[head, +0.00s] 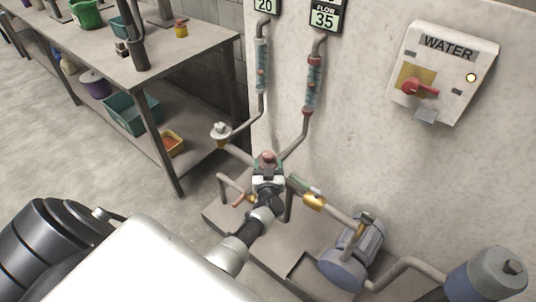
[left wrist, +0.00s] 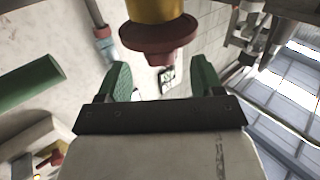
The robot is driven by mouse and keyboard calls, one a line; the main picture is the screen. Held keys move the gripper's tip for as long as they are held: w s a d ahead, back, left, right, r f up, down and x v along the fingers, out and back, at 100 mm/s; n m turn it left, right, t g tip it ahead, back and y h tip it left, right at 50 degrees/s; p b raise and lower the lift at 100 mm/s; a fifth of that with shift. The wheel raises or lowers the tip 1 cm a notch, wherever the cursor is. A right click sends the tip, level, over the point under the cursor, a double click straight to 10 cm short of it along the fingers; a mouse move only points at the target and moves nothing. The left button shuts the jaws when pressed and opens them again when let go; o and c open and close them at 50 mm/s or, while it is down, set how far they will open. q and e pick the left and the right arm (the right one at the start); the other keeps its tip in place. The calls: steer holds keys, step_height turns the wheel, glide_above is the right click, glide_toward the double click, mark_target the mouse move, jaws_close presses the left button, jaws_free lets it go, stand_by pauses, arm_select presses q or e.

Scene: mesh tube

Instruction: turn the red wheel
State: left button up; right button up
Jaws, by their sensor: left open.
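The red wheel (head: 266,157) shows as a small red top on the pipework at the centre of the head view, just beyond my left gripper (head: 268,178), which covers part of it. In the left wrist view the wheel (left wrist: 157,40) is a dull red disc below a yellow body (left wrist: 158,10). The two green fingers of my left gripper (left wrist: 161,82) stand apart with nothing between them. The wheel is in front of the fingers, and I see no contact. My right gripper is not in view.
A green handle (head: 305,185) and brass valve sit on the pipe right of my gripper. A blue-grey pump (head: 345,268) stands at lower right. The water switch box (head: 440,75) is on the wall. A workbench (head: 180,60) with bins is at the left.

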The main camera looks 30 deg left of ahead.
arm_select(q)
steer(key=v, duration=0.6)
steer(key=shift+s+p, duration=0.15)
steer(key=shift+p, duration=0.15)
steer(key=s+d+f+m+g+h, duration=0.3)
steer(key=s+d+f+m+h, duration=0.15)
steer(key=s+f, duration=0.55)
steer(key=s+d+f+m+g+h, duration=0.3)
steer(key=s+d+f+h, duration=0.2)
steer(key=s+f, duration=0.5)
steer(key=s+a+f+m+g, duration=0.1)
steer(key=s+f+g, duration=0.3)
steer(key=s, duration=0.8)
steer(key=s+f+g+p, duration=0.1)
steer(key=s+f+g, duration=0.3)
steer(key=s+f, duration=0.3)
steer(key=s, duration=0.5)
steer(key=shift+s+a+f+m, duration=0.2)
steer(key=shift+s+a+m, duration=0.1)
steer(key=shift+a+m, duration=0.1)
steer(key=shift+h, duration=0.25)
